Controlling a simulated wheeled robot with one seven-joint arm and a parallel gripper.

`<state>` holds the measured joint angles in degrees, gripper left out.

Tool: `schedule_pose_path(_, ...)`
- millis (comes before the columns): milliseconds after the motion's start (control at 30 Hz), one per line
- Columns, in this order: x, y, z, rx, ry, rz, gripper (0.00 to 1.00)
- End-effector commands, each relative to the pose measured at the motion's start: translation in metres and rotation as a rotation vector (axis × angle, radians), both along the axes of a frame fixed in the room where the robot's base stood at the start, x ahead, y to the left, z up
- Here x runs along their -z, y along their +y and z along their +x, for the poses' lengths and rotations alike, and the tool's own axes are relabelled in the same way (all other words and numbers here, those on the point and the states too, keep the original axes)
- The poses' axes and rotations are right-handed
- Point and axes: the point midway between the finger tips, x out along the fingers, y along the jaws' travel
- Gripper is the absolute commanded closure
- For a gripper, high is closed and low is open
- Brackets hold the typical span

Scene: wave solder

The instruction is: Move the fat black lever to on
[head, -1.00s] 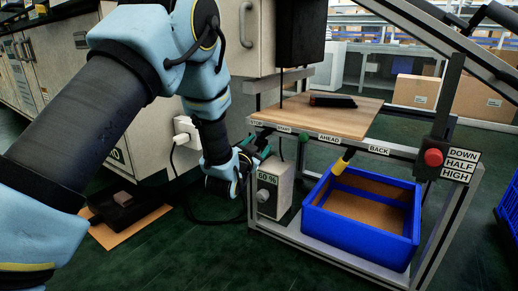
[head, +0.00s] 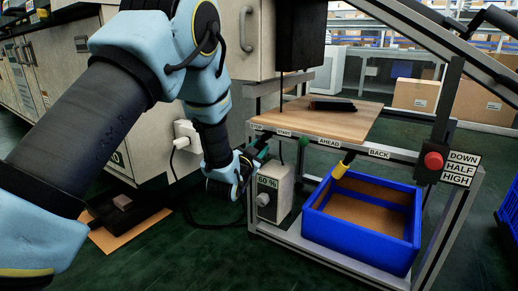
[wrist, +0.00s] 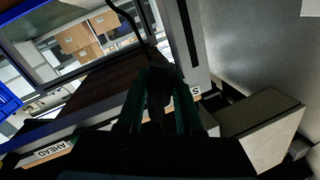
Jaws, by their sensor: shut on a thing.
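The lever's lower part is hidden by the fingers and shadow. In the head view my gripper and wrist hide most of it, so its exact angle cannot be told.
A grey box marked 60 % (head: 268,192) stands just below my gripper. A yellow-handled lever (head: 343,166), a green knob (head: 303,143) and a red knob (head: 433,160) are along the frame. A blue bin (head: 362,222) sits below. A flat black object (head: 333,105) lies on the wooden top (head: 345,122).

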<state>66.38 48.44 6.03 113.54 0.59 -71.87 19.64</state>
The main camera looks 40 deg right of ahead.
Motion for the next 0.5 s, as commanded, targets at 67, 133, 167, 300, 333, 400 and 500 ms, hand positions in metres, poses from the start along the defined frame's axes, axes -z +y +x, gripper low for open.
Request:
schedule_pose_path(67,0.0001,0.0001,0.0000,0.000,0.000,0.000,1.00)
schedule_pose_path(133,0.0001,0.0001,0.0000,0.000,0.000,0.000,1.00)
schedule_pose_path(167,0.0001,0.0001,0.0000,0.000,0.001,0.000,1.00)
schedule_pose_path(300,-0.0001,0.0002,-0.0003,0.000,0.014,-0.004,1.00)
schedule_pose_path(333,-0.0001,0.0002,-0.0003,-0.001,0.020,-0.005,1.00)
schedule_pose_path(400,-0.0003,0.0002,-0.0007,-0.001,0.039,-0.009,1.00)
schedule_pose_path(500,-0.0002,-0.0004,-0.0028,-0.001,0.084,-0.021,1.00)
